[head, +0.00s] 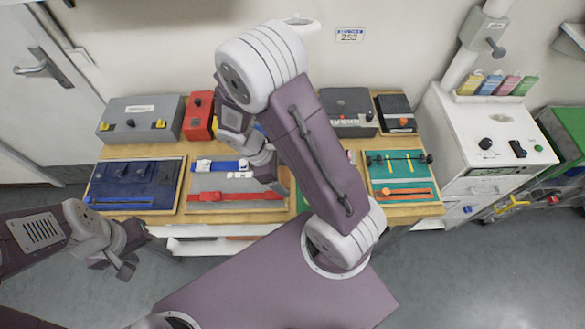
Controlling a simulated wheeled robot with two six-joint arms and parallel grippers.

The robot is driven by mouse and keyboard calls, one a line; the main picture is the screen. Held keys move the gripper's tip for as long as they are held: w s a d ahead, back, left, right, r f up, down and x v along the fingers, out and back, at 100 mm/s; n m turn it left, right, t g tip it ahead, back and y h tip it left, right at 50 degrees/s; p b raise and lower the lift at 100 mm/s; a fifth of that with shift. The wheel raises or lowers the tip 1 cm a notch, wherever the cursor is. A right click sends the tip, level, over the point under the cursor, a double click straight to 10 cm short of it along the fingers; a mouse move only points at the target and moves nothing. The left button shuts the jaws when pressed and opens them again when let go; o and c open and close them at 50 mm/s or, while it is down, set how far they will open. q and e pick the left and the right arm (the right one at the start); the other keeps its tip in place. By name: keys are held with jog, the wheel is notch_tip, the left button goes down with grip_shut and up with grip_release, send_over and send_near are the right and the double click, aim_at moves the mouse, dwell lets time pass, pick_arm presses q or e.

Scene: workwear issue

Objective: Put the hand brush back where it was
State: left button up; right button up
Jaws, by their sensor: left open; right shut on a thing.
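My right gripper (276,185) reaches down over the right part of the grey-lined wooden tray (188,208) in the middle of the table. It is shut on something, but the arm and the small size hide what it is. A blue piece with white parts (222,165) lies at the back of that tray, and a long red piece (235,196) lies along its front. I cannot tell which thing is the hand brush. My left gripper (127,250) is open and empty, in front of the table at the left.
A blue-lined tray (135,180) is at left and a green-lined tray (400,172) at right. Grey boxes (140,118) (350,112) and a red box (199,117) stand at the back. A white cabinet (480,140) is right of the table (415,212).

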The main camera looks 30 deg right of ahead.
jog(key=w, duration=0.1)
jog(key=w+f, duration=0.1)
jog(key=shift+w+f+p, duration=0.15)
jog(key=shift+w+p, duration=0.2)
jog(key=w+d+f, duration=0.1)
jog(key=w+f, duration=0.1)
jog(key=w+d+f+p, duration=0.1)
jog(key=w+d, duration=0.1)
jog(key=w, duration=0.1)
jog(key=w+d+f+p, duration=0.1)
jog(key=w+f, duration=0.1)
jog(key=w, duration=0.1)
jog(key=shift+w+d+f, duration=0.1)
jog(key=shift+d+f, duration=0.05)
jog(key=shift+f, duration=0.15)
jog(key=shift+w+f, duration=0.1)
jog(key=shift+a+f, duration=0.15)
jog(key=shift+a, duration=0.05)
notch_tip(320, 180, down, 4)
jog(key=shift+d+r+p, duration=0.1)
jog(key=shift+r+p, duration=0.15)
jog(key=shift+p, duration=0.4)
pick_arm(q)
jog(key=r, duration=0.3)
jog(key=shift+w+a+r, duration=0.15)
jog(key=shift+w+r, duration=0.05)
jog(key=shift+r, duration=0.2)
pick_arm(e)
jog(key=shift+f, duration=0.1)
